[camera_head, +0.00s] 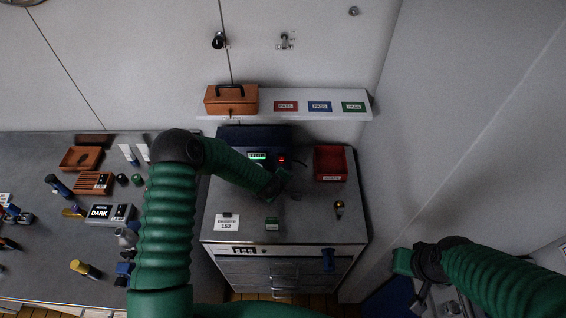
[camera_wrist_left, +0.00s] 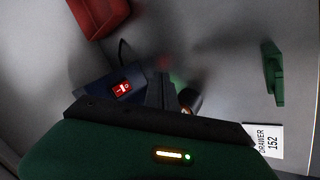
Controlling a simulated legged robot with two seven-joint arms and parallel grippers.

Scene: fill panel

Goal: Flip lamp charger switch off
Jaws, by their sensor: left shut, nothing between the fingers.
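The charger (camera_head: 240,140) is a dark blue box at the back of the metal cabinet top, with a small lit display (camera_head: 258,156). Its switch (camera_head: 281,160) glows red at the right end. In the left wrist view the lit red switch (camera_wrist_left: 122,88) shows white marks on the blue charger (camera_wrist_left: 92,97). My left gripper (camera_head: 285,174) is shut and empty, just in front of the switch in the head view. In the wrist view its dark fingers (camera_wrist_left: 162,92) are to the right of the switch; contact cannot be told. My right gripper (camera_head: 404,262) is low at the right, its jaws unclear.
A red bin (camera_head: 331,178) stands right of the charger. A green block (camera_head: 272,224), a Drawer 152 card (camera_head: 227,222) and a small dark-and-gold item (camera_head: 339,209) are on the cabinet top. A shelf (camera_head: 300,116) hangs above. The left bench (camera_head: 50,250) is cluttered.

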